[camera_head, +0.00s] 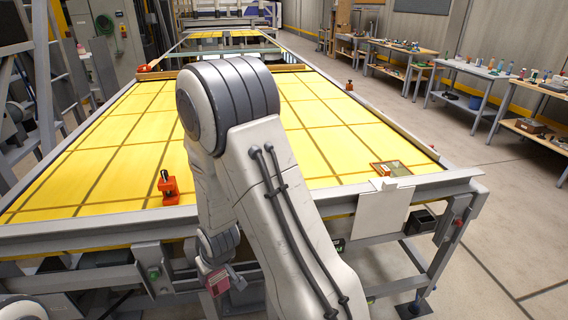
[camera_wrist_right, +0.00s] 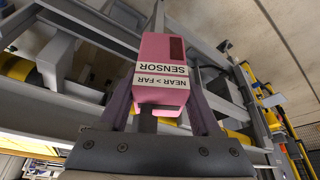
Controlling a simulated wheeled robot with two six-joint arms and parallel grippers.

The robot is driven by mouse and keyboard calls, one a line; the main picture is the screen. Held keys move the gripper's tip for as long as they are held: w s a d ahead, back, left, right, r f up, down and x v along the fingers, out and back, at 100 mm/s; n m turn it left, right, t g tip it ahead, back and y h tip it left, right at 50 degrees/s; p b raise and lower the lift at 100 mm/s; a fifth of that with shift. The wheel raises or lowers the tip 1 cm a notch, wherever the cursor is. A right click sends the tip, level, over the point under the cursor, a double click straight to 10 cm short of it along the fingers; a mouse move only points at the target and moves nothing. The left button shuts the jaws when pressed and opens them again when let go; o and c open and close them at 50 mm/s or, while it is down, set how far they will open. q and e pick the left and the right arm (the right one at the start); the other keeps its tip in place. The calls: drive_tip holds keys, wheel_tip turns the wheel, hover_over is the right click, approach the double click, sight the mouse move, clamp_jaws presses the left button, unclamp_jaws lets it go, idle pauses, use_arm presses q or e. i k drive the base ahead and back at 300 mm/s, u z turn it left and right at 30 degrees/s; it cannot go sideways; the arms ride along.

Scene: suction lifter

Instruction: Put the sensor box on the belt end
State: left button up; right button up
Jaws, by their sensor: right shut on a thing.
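The sensor box (camera_wrist_right: 155,52) is pink, with a dark window and white labels reading "SENSOR" and "NEAR > FAR" in the right wrist view. My right gripper (camera_wrist_right: 163,106) is shut on it, one finger along each side. In the head view the box (camera_head: 217,281) is small and partly hidden, low beside my right forearm. It hangs below the level of the yellow belt (camera_head: 103,182), in front of the near end frame (camera_head: 105,232). My right arm hides part of the belt and its near edge. My left gripper is not in view.
An orange clamp-like piece (camera_head: 169,188) stands on the belt's near edge. A small framed plate (camera_head: 391,168) lies at the near right corner, above a hanging white panel (camera_head: 381,212). Workbenches (camera_head: 467,70) line the right wall.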

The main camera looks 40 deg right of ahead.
sight(376, 154)
drive_tip(key=u, duration=2.3)
drive_tip(key=k, duration=2.5)
drive_tip(key=z, duration=2.1)
